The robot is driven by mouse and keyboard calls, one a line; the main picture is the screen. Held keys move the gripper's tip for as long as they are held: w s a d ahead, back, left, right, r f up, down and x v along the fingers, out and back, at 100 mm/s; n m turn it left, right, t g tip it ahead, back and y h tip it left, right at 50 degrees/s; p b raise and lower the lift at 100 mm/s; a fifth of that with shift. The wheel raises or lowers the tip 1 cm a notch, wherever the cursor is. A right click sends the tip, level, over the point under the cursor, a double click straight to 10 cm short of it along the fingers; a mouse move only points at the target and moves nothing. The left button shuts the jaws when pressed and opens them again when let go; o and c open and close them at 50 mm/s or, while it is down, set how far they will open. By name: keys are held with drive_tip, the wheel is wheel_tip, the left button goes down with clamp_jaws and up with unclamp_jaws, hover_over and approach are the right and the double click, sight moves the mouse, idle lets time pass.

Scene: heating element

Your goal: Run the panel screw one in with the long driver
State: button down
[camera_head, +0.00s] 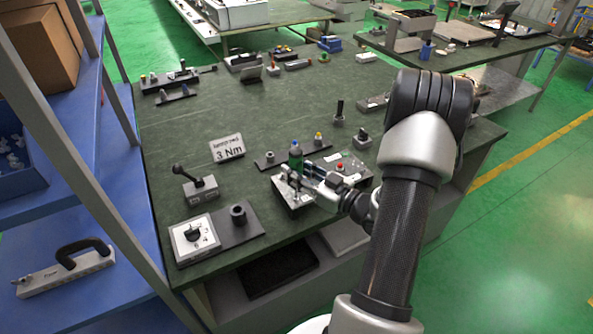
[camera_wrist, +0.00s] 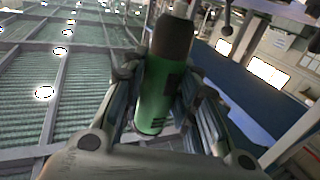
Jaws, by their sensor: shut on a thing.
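The driver with a green handle and dark collar (camera_head: 296,156) stands roughly upright over the left part of a grey metal panel (camera_head: 357,174). My gripper (camera_head: 293,177) is shut on the driver, at the panel's left side. In the wrist view the green handle (camera_wrist: 157,92) lies between the two fingers of my gripper (camera_wrist: 160,100). I cannot make out panel screw one or the driver's tip; my gripper covers that area. I cannot tell whether the tip touches a screw.
A small rack with a yellow-topped piece (camera_head: 318,138) stands just behind the panel. The table's middle back is clear.

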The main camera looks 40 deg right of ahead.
sight(301, 163)
drive_tip(key=shift+f+b, duration=0.6)
drive_tip(key=shift+f, duration=0.15)
idle(1.0)
drive_tip(key=shift+r, duration=0.1)
drive_tip(key=shift+r+p, duration=1.9)
drive_tip(key=shift+r, duration=0.6)
